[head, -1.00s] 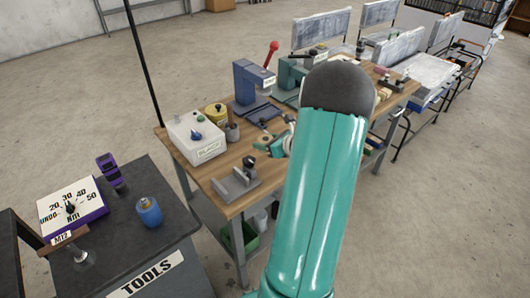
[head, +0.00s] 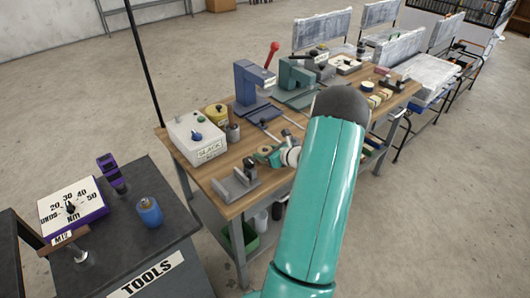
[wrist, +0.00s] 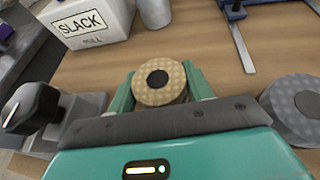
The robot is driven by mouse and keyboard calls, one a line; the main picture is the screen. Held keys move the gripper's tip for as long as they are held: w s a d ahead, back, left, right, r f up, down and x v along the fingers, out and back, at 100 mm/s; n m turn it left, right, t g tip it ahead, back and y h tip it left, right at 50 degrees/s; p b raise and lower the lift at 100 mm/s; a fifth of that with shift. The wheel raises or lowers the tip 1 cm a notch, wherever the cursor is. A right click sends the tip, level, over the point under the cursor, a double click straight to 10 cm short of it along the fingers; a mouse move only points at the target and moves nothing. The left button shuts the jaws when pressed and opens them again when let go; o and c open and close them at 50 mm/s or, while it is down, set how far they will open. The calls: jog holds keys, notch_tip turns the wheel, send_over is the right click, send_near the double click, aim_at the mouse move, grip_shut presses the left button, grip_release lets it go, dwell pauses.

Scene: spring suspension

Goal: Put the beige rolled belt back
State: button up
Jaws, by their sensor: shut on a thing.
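The beige rolled belt (wrist: 174,76), a round roll with a dark centre, sits between the two green fingers of my gripper (wrist: 160,88) in the wrist view. The gripper is shut on it. In the head view my gripper (head: 268,154) is low over the near part of the wooden bench (head: 262,202), behind the grey clamp block. The roll is small there and partly covered by the fingers. I cannot tell whether it touches the bench top.
A white SLACK box (head: 198,136) and a grey cup (head: 233,132) stand behind-left. The grey clamp block (head: 236,186) is close on the left. A grey roll (wrist: 296,103) lies to the right in the wrist view. Several coloured rolls (head: 375,100) lie at the bench's far right.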

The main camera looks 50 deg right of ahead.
jog(key=o, duration=1.1)
jog(key=shift+f, duration=0.1)
